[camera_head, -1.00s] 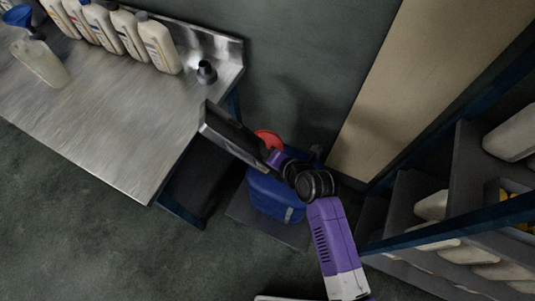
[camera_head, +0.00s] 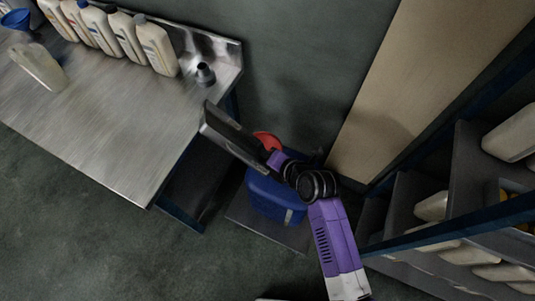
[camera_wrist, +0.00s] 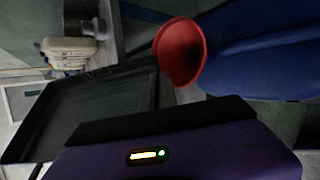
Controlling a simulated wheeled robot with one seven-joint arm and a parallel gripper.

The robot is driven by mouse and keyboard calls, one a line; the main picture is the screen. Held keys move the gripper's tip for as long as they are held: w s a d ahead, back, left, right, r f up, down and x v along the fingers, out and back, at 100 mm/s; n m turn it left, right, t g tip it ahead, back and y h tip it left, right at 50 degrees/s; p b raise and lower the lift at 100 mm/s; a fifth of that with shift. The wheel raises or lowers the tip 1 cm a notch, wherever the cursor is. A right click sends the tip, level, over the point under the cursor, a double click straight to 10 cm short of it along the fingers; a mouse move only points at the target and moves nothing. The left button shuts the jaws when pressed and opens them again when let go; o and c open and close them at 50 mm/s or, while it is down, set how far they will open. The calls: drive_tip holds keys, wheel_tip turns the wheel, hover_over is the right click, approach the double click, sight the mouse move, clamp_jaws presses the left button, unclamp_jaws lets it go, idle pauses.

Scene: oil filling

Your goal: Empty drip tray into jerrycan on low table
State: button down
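The drip tray (camera_head: 232,136) is a dark, shallow, rectangular pan, steeply tilted in the air. My gripper (camera_head: 274,161) is shut on its near edge; the fingertips are mostly hidden. In the wrist view the tray (camera_wrist: 95,112) fills the left, and I cannot make out liquid in it. The blue jerrycan (camera_head: 272,198) stands under my wrist on a low grey table (camera_head: 245,217). A red funnel (camera_head: 266,141) shows at the jerrycan, partly hidden by the tray and wrist. In the wrist view the funnel (camera_wrist: 182,52) is just beyond the tray's edge, beside the blue jerrycan (camera_wrist: 265,55).
A steel workbench (camera_head: 105,125) on the left holds several cream bottles (camera_head: 157,46), a dark spout piece (camera_head: 205,74) and a blue funnel (camera_head: 18,19). A shelf rack (camera_head: 435,243) with bottles stands close on the right. A tan panel (camera_head: 400,85) is behind. The floor at lower left is clear.

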drive_tip(key=shift+w+d+r+m+g+y+b, duration=0.1)
drive_tip(key=shift+w+d+m+g+y+b, duration=0.25)
drive_tip(key=shift+b, duration=0.7)
drive_tip(key=shift+s+r+y, duration=0.15)
drive_tip(key=shift+y, duration=0.2)
drive_tip(key=shift+a+f+b, duration=0.1)
drive_tip(key=shift+f+b, duration=0.2)
drive_tip(key=shift+b, duration=1.45)
idle(0.5)
